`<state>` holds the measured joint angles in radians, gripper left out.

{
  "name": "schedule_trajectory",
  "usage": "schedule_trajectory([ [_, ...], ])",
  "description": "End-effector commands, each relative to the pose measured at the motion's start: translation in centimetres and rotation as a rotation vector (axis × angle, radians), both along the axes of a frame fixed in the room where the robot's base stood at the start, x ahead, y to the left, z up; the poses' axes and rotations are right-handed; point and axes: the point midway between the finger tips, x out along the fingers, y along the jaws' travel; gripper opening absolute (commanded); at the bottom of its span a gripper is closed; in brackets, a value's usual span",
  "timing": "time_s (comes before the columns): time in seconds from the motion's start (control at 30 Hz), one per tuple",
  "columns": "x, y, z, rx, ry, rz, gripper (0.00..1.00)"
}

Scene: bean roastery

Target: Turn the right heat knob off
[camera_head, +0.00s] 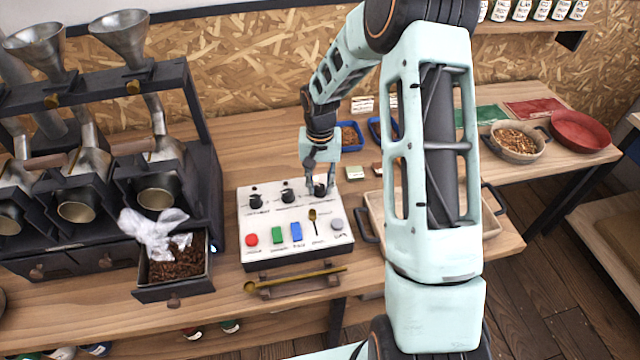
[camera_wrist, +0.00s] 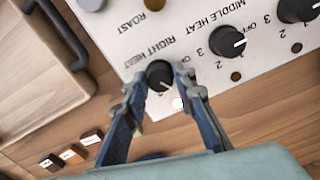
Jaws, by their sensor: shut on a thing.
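The white control panel (camera_head: 297,253) stands on the wooden bench in the head view. Its right heat knob (camera_wrist: 160,75) is black with a white pointer mark, and sits under the label "RIGHT HEAT" in the wrist view. My gripper (camera_wrist: 158,82) is shut on this knob, with one finger on each side of it. In the head view my gripper (camera_head: 318,185) is at the panel's back right corner and partly covers the knob. The middle heat knob (camera_wrist: 227,41) is beside it, and another knob (camera_wrist: 297,9) is farther along. I cannot read the right knob's exact setting.
A wooden tray (camera_wrist: 35,60) is close beside the panel. A drawer of beans (camera_head: 176,265) stands open at left.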

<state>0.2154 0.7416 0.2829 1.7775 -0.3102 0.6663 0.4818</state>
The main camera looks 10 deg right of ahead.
Motion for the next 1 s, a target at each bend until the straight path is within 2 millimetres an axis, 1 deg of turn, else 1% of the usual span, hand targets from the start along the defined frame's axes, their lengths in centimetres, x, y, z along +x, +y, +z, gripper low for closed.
schedule_trajectory([
  [0.27,0.03,0.00,-0.07,0.001,-0.001,0.137,0.01],
  [1.0,0.03,-0.01,0.04,0.000,-0.001,0.800,0.01],
])
